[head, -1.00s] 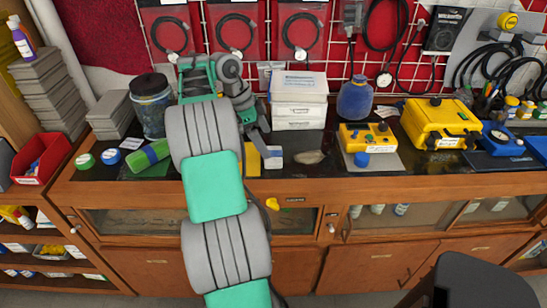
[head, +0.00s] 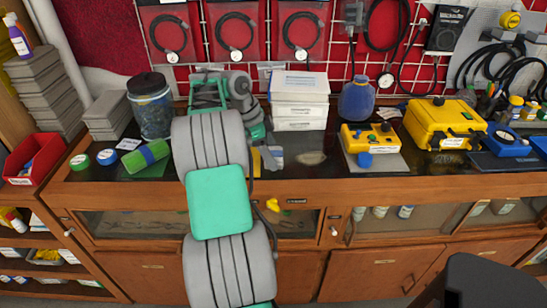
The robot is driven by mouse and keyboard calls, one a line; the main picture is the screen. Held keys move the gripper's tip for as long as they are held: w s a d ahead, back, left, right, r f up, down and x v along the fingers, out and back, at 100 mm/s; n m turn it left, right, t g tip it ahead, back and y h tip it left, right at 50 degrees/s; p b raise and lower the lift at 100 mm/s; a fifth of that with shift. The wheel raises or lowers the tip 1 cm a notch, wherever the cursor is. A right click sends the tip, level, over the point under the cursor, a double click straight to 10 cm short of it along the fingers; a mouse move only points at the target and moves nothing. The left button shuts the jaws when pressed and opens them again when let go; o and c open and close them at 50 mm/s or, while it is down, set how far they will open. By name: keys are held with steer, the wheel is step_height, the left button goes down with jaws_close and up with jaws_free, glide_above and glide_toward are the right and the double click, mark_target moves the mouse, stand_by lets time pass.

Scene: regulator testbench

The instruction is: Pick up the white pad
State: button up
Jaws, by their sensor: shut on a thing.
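My gripper (head: 271,151) is low over the bench top, right of my forearm and in front of the white boxes. It is shut on a small pale block, which I take to be the white pad (head: 274,161). The pad is partly hidden by the fingers. I cannot tell whether it touches the bench. A yellow piece (head: 255,161) lies just left of it, partly behind my arm.
A pale oval item (head: 311,158) lies right of my gripper. Stacked white boxes (head: 299,100) stand behind. A blue jar (head: 357,99), yellow device (head: 370,137) and yellow case (head: 443,122) are to the right.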

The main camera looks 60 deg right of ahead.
mark_target(276, 154)
steer(key=c, duration=0.6)
steer(key=shift+c, duration=0.2)
steer(key=shift+r, duration=0.25)
steer(key=r, duration=0.1)
steer(key=r+p, duration=0.2)
steer(key=shift+w+a+r, duration=0.1)
steer(key=shift+a+r, duration=0.2)
steer(key=shift+r, duration=0.1)
steer(key=w+a+r+p, duration=0.1)
steer(key=a+r+p, duration=0.1)
steer(key=a+r, duration=0.6)
steer(key=a, duration=0.5)
steer(key=shift+w+a+r, duration=0.15)
steer(key=shift+w+r, duration=0.2)
steer(key=shift+w, duration=0.05)
